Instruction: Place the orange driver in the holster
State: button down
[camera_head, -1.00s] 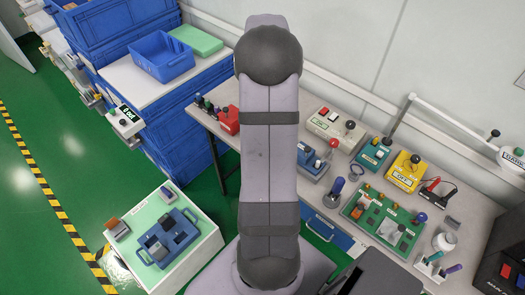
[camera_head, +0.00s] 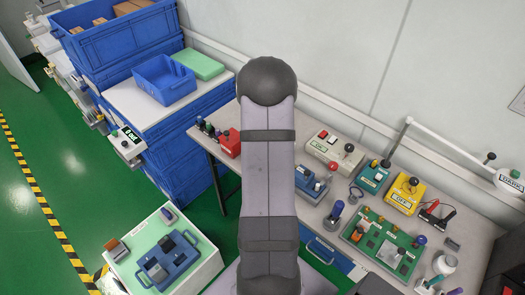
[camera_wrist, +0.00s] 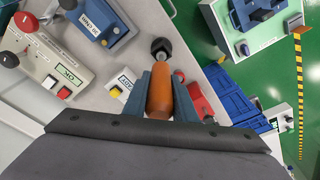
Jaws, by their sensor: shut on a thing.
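The orange driver (camera_wrist: 160,96) shows in the wrist view with its rounded orange handle between the two fingers of my gripper (camera_wrist: 160,88). My gripper is shut on it, with one finger along each side. A dark round piece (camera_wrist: 161,47) shows just beyond the end of the handle; I cannot tell whether it belongs to the driver or lies behind it. In the head view my arm hides the gripper and the driver. I cannot tell which item is the holster.
A red device (camera_wrist: 197,100) lies behind the right finger. A grey OK tester (camera_wrist: 65,72) and a blue tester (camera_wrist: 100,20) are at left. In the head view, yellow (camera_head: 404,193) and teal (camera_head: 374,178) testers and a green board (camera_head: 383,245) crowd the bench's right side.

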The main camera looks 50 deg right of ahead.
jog(key=shift+f+p, duration=0.55)
jog(key=shift+f, duration=1.25)
jog(key=shift+f, duration=0.1)
jog(key=shift+f, duration=0.15)
jog(key=c, duration=1.5)
grip_release()
jog(key=shift+o, duration=0.2)
notch_tip(320, 180, up, 12)
jog(key=s+a+b, duration=0.1)
jog(key=b, duration=0.1)
jog(key=shift+s+a, duration=0.15)
jog(key=shift+s, duration=0.05)
